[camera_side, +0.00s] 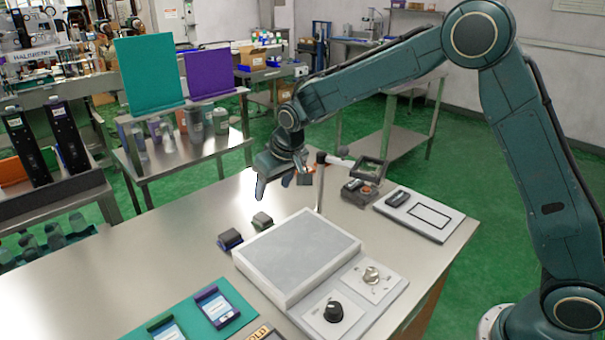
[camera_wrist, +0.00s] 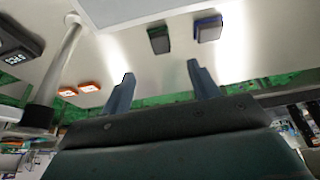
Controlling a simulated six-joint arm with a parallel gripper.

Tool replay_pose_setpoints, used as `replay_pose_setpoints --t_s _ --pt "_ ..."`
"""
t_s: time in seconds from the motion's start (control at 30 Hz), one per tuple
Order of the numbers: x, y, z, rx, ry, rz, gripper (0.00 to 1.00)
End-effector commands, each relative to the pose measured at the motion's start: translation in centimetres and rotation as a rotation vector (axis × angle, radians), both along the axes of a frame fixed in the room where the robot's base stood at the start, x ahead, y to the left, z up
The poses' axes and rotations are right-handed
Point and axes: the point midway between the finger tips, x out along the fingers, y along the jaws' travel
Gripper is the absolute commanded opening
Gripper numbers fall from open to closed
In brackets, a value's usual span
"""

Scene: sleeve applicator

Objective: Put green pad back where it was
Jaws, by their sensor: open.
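Two small dark-grey-topped pads lie on the steel table beside the grey platform. The green-edged pad (camera_side: 262,221) sits close to the platform; it also shows in the wrist view (camera_wrist: 159,40). The blue-purple-edged pad (camera_side: 229,240) lies just left of it and shows in the wrist view (camera_wrist: 208,28) too. My gripper (camera_side: 272,183) is above the table, behind the pads and apart from them. In the wrist view its two fingers (camera_wrist: 160,73) are spread with nothing between them. The green edge is hard to make out in the side view.
The raised grey platform (camera_side: 298,251) has a knob panel (camera_side: 350,300) at its front right. A thin upright post (camera_side: 320,185) stands behind it, near my gripper. A teal mat (camera_side: 180,325) with framed cards lies at the front. The table's left part is clear.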

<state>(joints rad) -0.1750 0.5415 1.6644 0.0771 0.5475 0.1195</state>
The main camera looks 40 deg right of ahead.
Motion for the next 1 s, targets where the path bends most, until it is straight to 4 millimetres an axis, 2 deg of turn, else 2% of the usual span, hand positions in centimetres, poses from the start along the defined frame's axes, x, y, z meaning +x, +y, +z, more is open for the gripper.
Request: replay_pose_setpoints --t_s 0.67,0.83,1.0 --pt "-0.2 0.0 0.3 0.000 -0.001 0.000 0.61" --pt "-1.1 -0.5 1.6 0.001 -0.006 -0.001 0.61" --pt "-3.4 -1.4 4.4 0.005 -0.014 -0.003 0.61"
